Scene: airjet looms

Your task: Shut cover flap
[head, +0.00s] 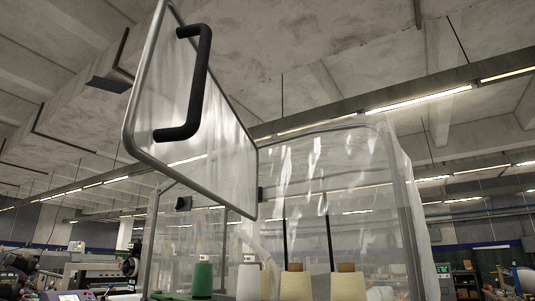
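The cover flap (228,138) is a clear panel in a grey metal tube frame, at the upper left of the head view. It stands open, swung out from the transparent enclosure (335,170) behind it. A black bar handle (200,85) is on the flap's near left end. The flap's right end meets the enclosure near a small dark fitting at its frame. Neither of my grippers shows in the view, so nothing is seen touching the flap or the handle.
Inside the enclosure stand a green yarn cone (202,280), a white cone (249,282) and beige cones (347,284). Machinery (95,272) stands at the lower left. A dark cabinet (458,281) is at the lower right. A ceiling beam runs overhead.

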